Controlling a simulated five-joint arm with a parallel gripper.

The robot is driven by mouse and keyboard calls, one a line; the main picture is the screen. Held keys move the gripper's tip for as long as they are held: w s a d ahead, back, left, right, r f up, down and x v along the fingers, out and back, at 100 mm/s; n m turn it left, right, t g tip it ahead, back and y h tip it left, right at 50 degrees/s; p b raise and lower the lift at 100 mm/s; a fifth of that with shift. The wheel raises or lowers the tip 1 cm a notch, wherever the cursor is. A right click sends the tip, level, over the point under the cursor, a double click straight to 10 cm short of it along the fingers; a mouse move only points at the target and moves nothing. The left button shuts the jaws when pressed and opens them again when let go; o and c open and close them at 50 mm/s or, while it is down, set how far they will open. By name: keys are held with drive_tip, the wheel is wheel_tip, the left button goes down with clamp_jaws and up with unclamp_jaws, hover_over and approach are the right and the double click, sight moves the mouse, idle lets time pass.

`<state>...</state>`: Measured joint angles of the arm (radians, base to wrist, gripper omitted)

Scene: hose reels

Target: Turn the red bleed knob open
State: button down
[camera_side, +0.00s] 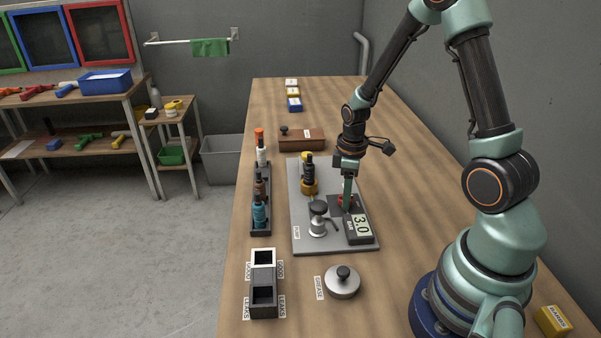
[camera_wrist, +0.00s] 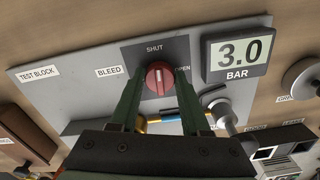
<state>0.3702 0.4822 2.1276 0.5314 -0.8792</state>
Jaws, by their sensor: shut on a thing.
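The red bleed knob (camera_wrist: 158,78) sits on a dark plate with SHUT printed above it and OPEN to its right. Its white mark points up toward SHUT. My gripper (camera_wrist: 160,90) has its two green fingers on either side of the knob, shut on it. In the side view my gripper (camera_side: 347,203) reaches straight down to the knob (camera_side: 341,199), which is mostly hidden by the fingers. The gauge (camera_wrist: 238,50) beside the plate reads 3.0 BAR. All stand on the grey test block (camera_side: 306,242).
On the block, a silver fitting with a lever (camera_side: 319,222) and a dark and yellow fitting (camera_side: 309,183) stand near my gripper. A rack of bottles (camera_side: 260,222) is left of the block. A two-part black bin (camera_side: 264,283) and a round grease tin (camera_side: 342,286) lie in front.

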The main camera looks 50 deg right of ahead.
drive_tip(key=m, duration=0.8)
drive_tip(key=shift+m, duration=0.3)
drive_tip(key=m, duration=0.4)
drive_tip(key=shift+a, duration=0.1)
drive_tip(key=shift+m, duration=2.1)
drive_tip(key=shift+c, duration=1.9)
unclamp_jaws()
